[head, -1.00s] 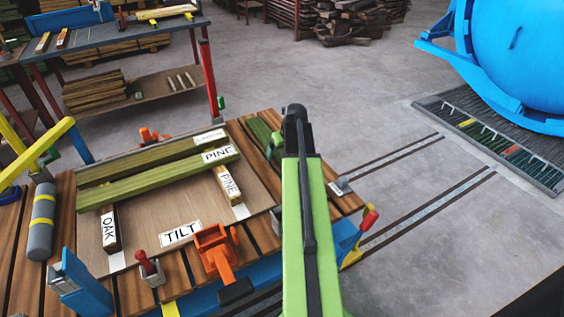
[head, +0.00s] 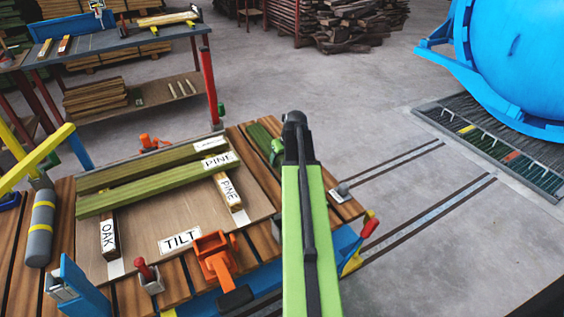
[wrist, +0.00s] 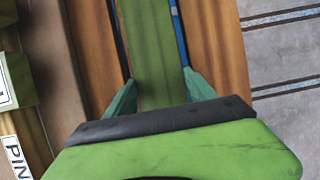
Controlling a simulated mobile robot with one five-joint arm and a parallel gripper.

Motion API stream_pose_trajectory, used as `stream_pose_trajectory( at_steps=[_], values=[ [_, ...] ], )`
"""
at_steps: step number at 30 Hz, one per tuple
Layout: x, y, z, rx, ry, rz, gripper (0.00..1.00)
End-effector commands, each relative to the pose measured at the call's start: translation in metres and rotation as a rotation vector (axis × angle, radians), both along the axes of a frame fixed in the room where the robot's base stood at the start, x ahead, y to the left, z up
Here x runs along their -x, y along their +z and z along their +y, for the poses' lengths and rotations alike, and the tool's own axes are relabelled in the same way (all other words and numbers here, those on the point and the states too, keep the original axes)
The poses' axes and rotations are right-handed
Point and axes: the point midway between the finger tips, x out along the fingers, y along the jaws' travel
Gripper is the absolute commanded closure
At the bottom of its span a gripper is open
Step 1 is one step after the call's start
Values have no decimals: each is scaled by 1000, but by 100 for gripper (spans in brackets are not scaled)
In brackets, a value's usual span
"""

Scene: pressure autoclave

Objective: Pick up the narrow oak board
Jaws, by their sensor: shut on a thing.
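A green, unlabelled board (head: 262,136) lies near the right edge of the slatted bench in the head view. In the wrist view the same board (wrist: 152,45) runs away from me between my two teal fingers. My gripper (wrist: 158,78) is shut on it, one finger along each side. In the head view my arm hides most of the gripper. A short dark brown piece labelled OAK (head: 109,238) lies on the left of the tilted panel, its far end under a green board. I cannot see a wood label on the held board.
An orange clamp (head: 214,258) stands at the front edge, a grey cylinder (head: 41,228) at the left. Floor is open to the right, before the blue autoclave (head: 515,55).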

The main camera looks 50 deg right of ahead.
Motion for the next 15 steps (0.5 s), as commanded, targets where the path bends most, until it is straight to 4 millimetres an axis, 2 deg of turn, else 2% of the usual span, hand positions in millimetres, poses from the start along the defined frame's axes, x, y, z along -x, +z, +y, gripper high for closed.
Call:
stream_pose_trajectory(
  at_steps=[8, 15],
  values=[
    [0, 3, -1, 1, 0, 0, 100],
    [0, 25, 0, 1, 0, -1, 100]
  ],
)
